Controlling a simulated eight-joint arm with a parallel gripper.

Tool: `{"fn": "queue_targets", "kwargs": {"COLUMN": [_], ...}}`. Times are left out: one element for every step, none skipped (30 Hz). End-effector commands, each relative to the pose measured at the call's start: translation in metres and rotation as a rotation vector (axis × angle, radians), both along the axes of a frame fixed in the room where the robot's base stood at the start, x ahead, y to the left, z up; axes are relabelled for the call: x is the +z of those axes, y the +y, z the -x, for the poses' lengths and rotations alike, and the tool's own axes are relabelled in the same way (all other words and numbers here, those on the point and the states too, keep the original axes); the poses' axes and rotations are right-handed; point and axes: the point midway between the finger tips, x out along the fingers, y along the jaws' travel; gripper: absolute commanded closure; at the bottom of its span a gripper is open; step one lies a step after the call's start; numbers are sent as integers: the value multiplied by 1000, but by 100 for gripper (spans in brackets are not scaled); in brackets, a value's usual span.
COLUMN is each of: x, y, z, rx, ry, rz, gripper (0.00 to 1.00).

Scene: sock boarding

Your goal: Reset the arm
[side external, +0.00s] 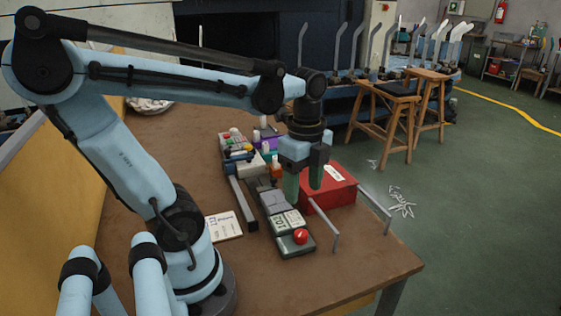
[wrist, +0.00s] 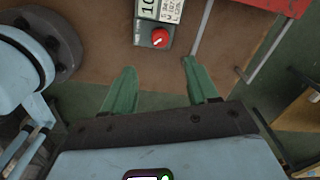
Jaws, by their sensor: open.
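My gripper (side external: 304,183) hangs over the brown table, pointing down, with two green fingers. Nothing is held. In the side view it is above the area between the dark control box and the red box, and its exact height over the table is hard to tell.
A dark control box with a red knob (side external: 300,236) lies near the front; its knob also shows in the wrist view (wrist: 160,38). A red box (side external: 335,190) stands right, beside metal rails (side external: 325,225). A white card (side external: 224,226) lies left. Small colored items (side external: 240,150) crowd behind.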

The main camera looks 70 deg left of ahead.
Motion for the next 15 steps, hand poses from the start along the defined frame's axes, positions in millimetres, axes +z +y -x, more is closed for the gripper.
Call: {"fn": "queue_targets", "kwargs": {"x": [2, 3, 5, 5, 5, 6, 6, 6, 6, 6, 6, 6, 6, 6, 5], "y": [0, 0, 0, 0, 0, 0, 0, 0, 0, 0, 0, 0, 0, 0, -1], "z": [0, 0, 0, 0, 0, 0, 0, 0, 0, 0, 0, 0, 0, 0, 0], "rx": [0, 0, 0, 0, 0, 0, 0, 0, 0, 0, 0, 0, 0, 2, 11], "ry": [0, 0, 0, 0, 0, 0, 0, 0, 0, 0, 0, 0, 0, -1, -6], "rz": [0, 0, 0, 0, 0, 0, 0, 0, 0, 0, 0, 0, 0, 0, -1], "gripper": [41, 41, 41, 41, 41, 41, 41, 41, 41, 41, 41, 41, 41, 41, 41]}}
